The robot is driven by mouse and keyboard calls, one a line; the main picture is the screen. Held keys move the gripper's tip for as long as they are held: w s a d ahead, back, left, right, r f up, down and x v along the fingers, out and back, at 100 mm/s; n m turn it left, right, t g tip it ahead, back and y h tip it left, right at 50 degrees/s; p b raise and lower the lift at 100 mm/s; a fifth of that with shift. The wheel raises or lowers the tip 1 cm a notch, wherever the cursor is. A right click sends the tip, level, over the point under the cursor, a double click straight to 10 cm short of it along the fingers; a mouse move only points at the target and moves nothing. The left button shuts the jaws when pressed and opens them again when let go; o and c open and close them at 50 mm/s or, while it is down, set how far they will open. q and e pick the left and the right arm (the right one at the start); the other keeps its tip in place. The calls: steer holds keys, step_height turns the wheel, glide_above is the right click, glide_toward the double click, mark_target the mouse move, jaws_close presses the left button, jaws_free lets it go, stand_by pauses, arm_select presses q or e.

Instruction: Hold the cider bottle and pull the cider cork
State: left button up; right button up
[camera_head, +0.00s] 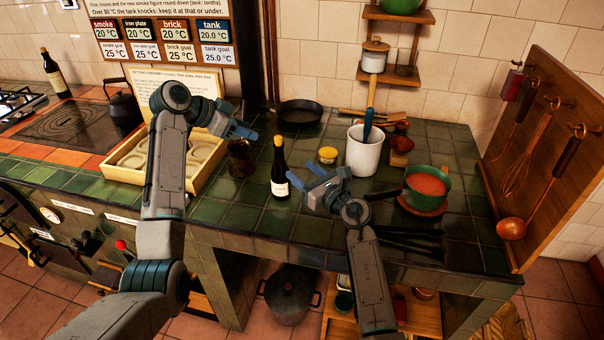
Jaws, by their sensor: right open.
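The cider bottle (280,178), dark with a pale label, stands upright on the green tiled counter. Its top (278,141) is yellowish; I cannot make out the cork separately. My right gripper (304,175) is open just to the right of the bottle, its fingers pointing toward it; I cannot tell whether they touch. My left gripper (246,129) is up and to the left of the bottle top, apart from it in the picture. I cannot tell whether its jaws are open or shut.
A dark mug (241,158) stands left of the bottle, and a small yellow-lidded jar (327,155) and white crock (362,153) stand to its right. A cream tray (203,174) lies behind my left arm. A green pot (427,187) sits right of my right gripper.

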mark_target(283, 159)
steer(key=x, duration=1)
steer(key=shift+w+a+f, duration=0.25)
steer(key=shift+a+f, duration=0.05)
steer(key=shift+a, duration=0.05)
jaws_close()
stand_by(0.6)
